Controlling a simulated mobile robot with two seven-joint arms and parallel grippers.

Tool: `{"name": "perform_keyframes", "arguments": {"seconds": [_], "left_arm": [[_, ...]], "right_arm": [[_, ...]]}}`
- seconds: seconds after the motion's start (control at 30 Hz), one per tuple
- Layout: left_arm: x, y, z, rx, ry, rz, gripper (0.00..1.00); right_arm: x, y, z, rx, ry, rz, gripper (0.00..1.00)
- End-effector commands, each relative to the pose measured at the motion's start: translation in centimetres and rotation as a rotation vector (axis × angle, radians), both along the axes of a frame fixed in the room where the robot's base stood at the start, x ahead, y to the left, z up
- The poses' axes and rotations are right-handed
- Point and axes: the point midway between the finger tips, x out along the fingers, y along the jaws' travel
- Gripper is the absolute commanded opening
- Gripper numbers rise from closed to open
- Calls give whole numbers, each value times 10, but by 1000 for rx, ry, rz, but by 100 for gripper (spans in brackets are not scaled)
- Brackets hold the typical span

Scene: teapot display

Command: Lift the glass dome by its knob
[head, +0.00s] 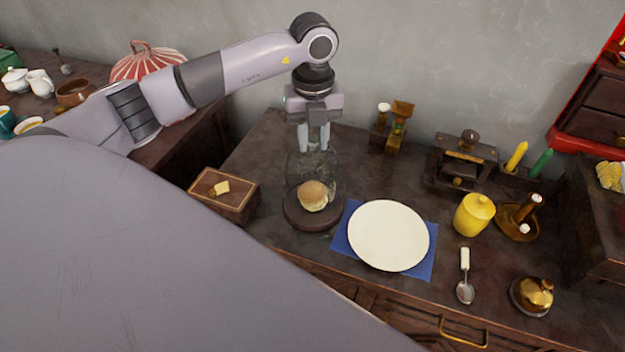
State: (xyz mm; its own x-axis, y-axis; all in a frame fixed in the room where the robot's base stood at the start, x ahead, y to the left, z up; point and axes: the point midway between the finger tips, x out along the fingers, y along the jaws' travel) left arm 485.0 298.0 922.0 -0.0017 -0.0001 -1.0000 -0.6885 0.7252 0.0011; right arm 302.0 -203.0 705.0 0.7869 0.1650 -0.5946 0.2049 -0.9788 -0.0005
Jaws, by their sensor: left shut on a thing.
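The glass dome (300,168) is a faint, clear shape in the head view, above and behind a bun (313,196) on a round dark wooden base (299,217). My left gripper (314,146) comes down from above and is shut at the top of the dome, on its knob. The fingers hide most of the knob. The dome's lower rim is hard to make out against the dark counter, so I cannot tell whether it touches the base. My right gripper is not in view.
A white plate (388,235) on a blue mat (424,266) lies right of the base. A wooden box (225,197) stands to the left. A wall rises behind.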

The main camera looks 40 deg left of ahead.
Motion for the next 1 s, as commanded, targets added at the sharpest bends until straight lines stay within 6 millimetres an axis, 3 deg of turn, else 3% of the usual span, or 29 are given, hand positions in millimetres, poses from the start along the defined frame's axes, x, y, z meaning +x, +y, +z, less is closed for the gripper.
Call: {"name": "perform_keyframes", "arguments": {"seconds": [0.63,1.0], "left_arm": [[1,0,43,-1,-4,0,0],[1,0,45,-1,-4,0,0]], "right_arm": [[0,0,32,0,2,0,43],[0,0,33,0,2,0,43]]}}
